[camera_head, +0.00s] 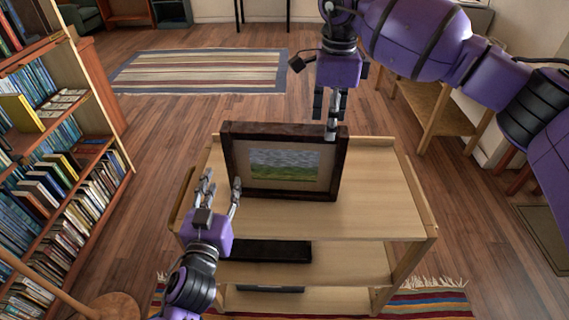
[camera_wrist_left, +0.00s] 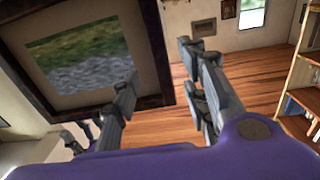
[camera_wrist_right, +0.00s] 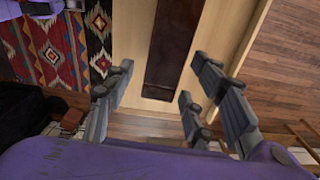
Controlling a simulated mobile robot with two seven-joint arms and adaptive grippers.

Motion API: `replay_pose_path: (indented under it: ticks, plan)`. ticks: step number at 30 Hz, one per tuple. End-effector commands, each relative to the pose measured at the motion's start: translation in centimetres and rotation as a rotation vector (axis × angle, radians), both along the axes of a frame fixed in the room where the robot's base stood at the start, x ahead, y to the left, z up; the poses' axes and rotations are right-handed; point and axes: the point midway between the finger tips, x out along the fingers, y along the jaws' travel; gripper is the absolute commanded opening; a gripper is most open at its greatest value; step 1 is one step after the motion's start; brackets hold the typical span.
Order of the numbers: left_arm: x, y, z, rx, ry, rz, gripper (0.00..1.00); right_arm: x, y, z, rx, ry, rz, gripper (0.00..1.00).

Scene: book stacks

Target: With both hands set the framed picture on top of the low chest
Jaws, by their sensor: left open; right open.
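The framed picture (camera_head: 285,165), a landscape in a dark wooden frame, stands upright on the top of a light wooden shelf unit (camera_head: 380,215). My left gripper (camera_head: 222,183) is open at its left edge; the left wrist view shows the frame's side (camera_wrist_left: 155,55) between the spread fingers (camera_wrist_left: 165,90). My right gripper (camera_head: 326,120) is open, pointing down at the frame's upper right. The right wrist view shows the frame's narrow dark top (camera_wrist_right: 172,50) in the gap between its fingers (camera_wrist_right: 160,90). I cannot tell whether either gripper touches it. I cannot make out a low chest.
A full bookcase (camera_head: 70,150) stands at the left. Flat dark items (camera_head: 265,250) lie on the unit's lower shelves. A patterned rug (camera_head: 430,302) lies under it, a striped one (camera_head: 200,72) behind. A wooden table (camera_head: 430,110) stands at the right. The floor between is clear.

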Motion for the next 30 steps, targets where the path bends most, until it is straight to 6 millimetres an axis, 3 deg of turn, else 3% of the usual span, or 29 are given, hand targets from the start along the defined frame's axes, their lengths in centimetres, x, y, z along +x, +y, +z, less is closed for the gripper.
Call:
replay_pose_path:
  ticks: [9, 15, 21, 30]
  plan:
    - [3.9, -0.5, 0.0, 0.002, 0.000, 0.000, 0.41, -0.2, 0.1, -6.2, 0.001, 0.005, 0.001, 0.50]
    - [5.9, -0.7, 0.1, 0.003, -0.001, 0.000, 0.41, -0.1, 0.1, -9.1, 0.001, 0.003, 0.000, 0.50]
    - [6.7, -0.9, 0.0, 0.002, 0.000, 0.000, 0.41, -0.1, 0.1, -10.5, 0.002, 0.002, 0.001, 0.50]
    - [6.8, -0.9, 0.0, 0.001, 0.000, 0.001, 0.41, 0.0, 0.1, -10.6, 0.002, 0.001, 0.001, 0.50]
